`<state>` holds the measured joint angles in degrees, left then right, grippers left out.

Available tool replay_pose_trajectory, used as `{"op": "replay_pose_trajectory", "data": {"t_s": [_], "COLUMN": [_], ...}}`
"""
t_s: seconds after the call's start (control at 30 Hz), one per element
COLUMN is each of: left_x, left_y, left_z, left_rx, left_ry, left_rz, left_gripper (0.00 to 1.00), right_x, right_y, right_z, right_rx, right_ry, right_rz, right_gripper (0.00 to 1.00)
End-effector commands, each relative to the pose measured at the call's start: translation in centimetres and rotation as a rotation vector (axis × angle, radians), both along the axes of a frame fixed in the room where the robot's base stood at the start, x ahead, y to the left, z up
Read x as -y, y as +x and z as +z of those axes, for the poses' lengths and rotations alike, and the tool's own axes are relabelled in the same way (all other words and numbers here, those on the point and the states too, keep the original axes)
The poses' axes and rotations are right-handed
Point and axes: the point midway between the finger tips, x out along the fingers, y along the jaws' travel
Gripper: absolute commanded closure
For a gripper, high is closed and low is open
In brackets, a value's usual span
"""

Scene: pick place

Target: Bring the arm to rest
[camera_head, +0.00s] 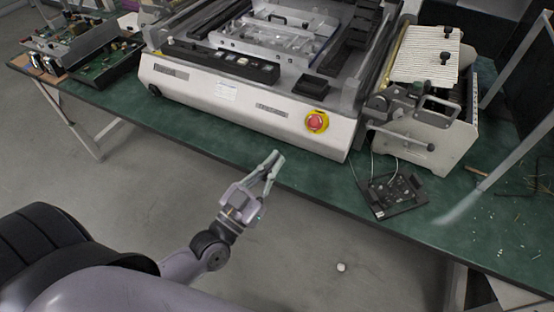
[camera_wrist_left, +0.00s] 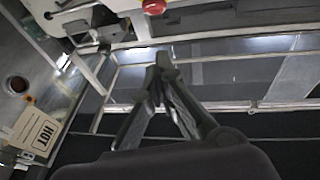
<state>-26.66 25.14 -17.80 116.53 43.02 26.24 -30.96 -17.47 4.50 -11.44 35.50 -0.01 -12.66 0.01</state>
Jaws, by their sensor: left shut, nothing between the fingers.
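My left gripper (camera_head: 275,160) reaches in from the lower left in the head view. It is in front of the front edge of the green table (camera_head: 225,130), and its fingertips overlap that edge in the picture. In the left wrist view its fingertips (camera_wrist_left: 163,58) meet, with nothing between them. My right gripper is in neither view.
A large white machine (camera_head: 245,95) with a red emergency button (camera_head: 317,121) stands on the table. Circuit boards (camera_head: 85,55) lie at the left end. A black plate (camera_head: 392,193) lies at right. A small white object (camera_head: 341,267) is on the floor.

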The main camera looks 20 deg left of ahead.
Motion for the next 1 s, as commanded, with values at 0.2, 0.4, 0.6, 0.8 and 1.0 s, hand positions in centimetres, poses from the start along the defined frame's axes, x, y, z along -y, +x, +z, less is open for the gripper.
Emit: {"op": "replay_pose_trajectory", "data": {"t_s": [0.2,0.4,0.6,0.8,1.0], "left_x": [0.0,0.0,-0.6,-2.0,-3.9], "left_y": [0.0,0.1,0.8,-0.6,-6.4], "left_z": [0.0,-0.5,-8.6,-22.4,-36.4], "left_rx": [0.000,-0.010,-0.170,-0.466,-0.820], "left_ry": [0.000,0.004,0.079,0.183,0.261], "left_rz": [0.000,0.001,0.004,0.007,0.015], "left_gripper": [1.00,1.00,1.00,1.00,1.00], "right_x": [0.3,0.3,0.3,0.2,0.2], "right_y": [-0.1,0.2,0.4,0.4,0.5], "right_z": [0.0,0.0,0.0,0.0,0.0], "right_rx": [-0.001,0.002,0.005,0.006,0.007], "right_ry": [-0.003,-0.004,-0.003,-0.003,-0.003], "right_rz": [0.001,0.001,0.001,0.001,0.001], "right_gripper": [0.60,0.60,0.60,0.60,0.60]}}
